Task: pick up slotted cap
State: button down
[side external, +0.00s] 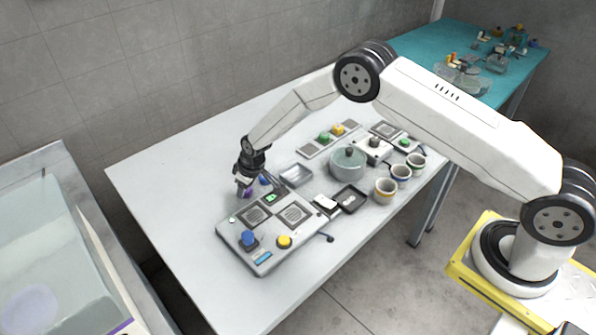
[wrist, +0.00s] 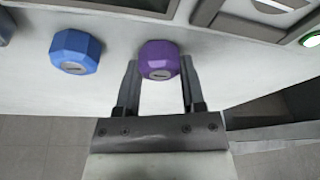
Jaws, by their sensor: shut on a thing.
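A purple faceted cap (wrist: 159,58) with a dark slot in its face sits between the fingers of my gripper (wrist: 160,76) in the wrist view. My gripper is shut on it. In the side view my gripper (side external: 245,185) is low over the white table, and the purple cap (side external: 247,194) shows partly behind its fingers. I cannot tell whether the cap still touches the table. A blue faceted cap (wrist: 76,52), also slotted, stands apart to the left in the wrist view, clear of the fingers.
A grey control panel (side external: 235,228) with a blue knob (side external: 249,239) and a yellow button (side external: 284,241) lies just in front of my gripper. A clear tray (side external: 296,176), a lidded pot (side external: 348,163) and several cups stand to the right. The table's left part is bare.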

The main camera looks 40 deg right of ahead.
jog(key=shift+r, duration=0.5)
jog(key=s+d+r, duration=0.2)
jog(key=s+r, duration=0.9)
jog(key=s, duration=0.2)
jog(key=shift+s+d+r, duration=0.15)
jog(key=shift+s+r, duration=0.25)
jog(key=shift+d, duration=0.1)
jog(key=s+d+r+m+h, duration=0.1)
jog(key=s+d+r+m, duration=0.3)
jog(key=d, duration=0.5)
jog(key=shift+s+r, duration=0.25)
jog(key=shift+s, duration=0.6)
jog(key=shift+s+a, duration=0.1)
jog(key=shift+s, duration=0.05)
